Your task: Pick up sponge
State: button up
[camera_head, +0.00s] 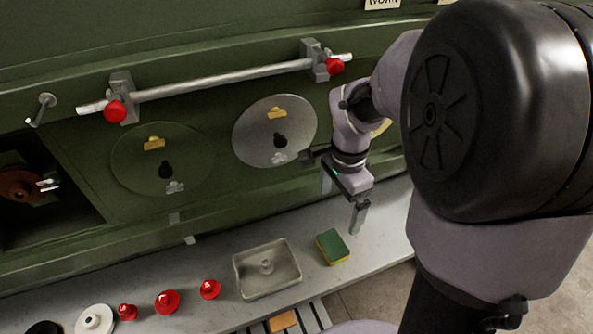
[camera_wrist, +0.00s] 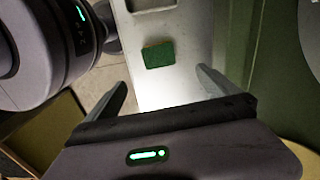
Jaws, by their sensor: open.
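The sponge (camera_head: 332,246) is a small block with a green top and a yellow side. It lies on the grey shelf, to the right of a metal tray in the head view. In the wrist view the sponge (camera_wrist: 158,54) shows as a green patch beyond the fingertips, roughly between them. My gripper (camera_head: 342,205) is above the shelf, a little up and right of the sponge, and does not touch it. In the wrist view my gripper (camera_wrist: 162,76) has its two fingers spread wide with nothing between them.
The metal tray (camera_head: 267,270) holds a small knob-like part. Several red knobs (camera_head: 167,301) and a white disc (camera_head: 94,319) stand left of it on the shelf (camera_head: 215,262). A green panel wall (camera_head: 225,170) with a horizontal bar (camera_head: 225,80) rises behind.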

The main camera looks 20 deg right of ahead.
aim_at(333, 244)
notch_tip(333, 244, down, 17)
jog(key=b, duration=0.5)
jog(key=shift+s+r+b, duration=0.1)
jog(key=shift+s+b, duration=0.05)
jog(key=shift+b, duration=0.2)
jog(key=shift+r, duration=0.1)
jog(key=shift+c, duration=0.2)
jog(key=c, duration=1.3)
